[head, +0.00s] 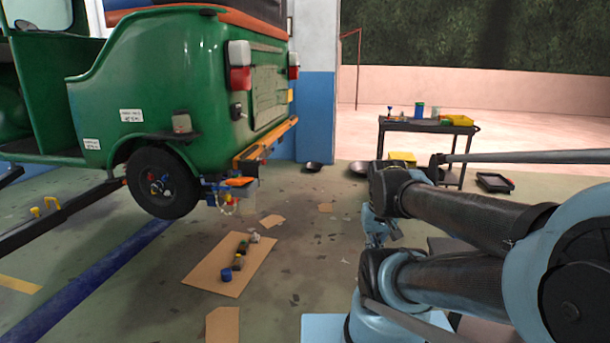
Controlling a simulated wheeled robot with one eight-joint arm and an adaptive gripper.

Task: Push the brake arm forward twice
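The green rickshaw (180,75) stands raised at the left, with its rear wheel (162,182) facing me. Small coloured parts show at the wheel hub and under the rear end beside the wheel, including an orange piece (240,182). The brake arm is too small to pick out for certain among these parts. My arm reaches in from the right. What looks like my gripper (380,235) hangs at the arm's far end, right of the rickshaw and well apart from the wheel. Its fingers are small and partly hidden, and I cannot tell whether they are open.
A cardboard sheet (208,275) with several small parts lies on the floor below the rear end. A dark cart (425,125) with tools and bins stands at the back right. A dark lift rail (70,215) runs at the left. The floor between rickshaw and arm is mostly free.

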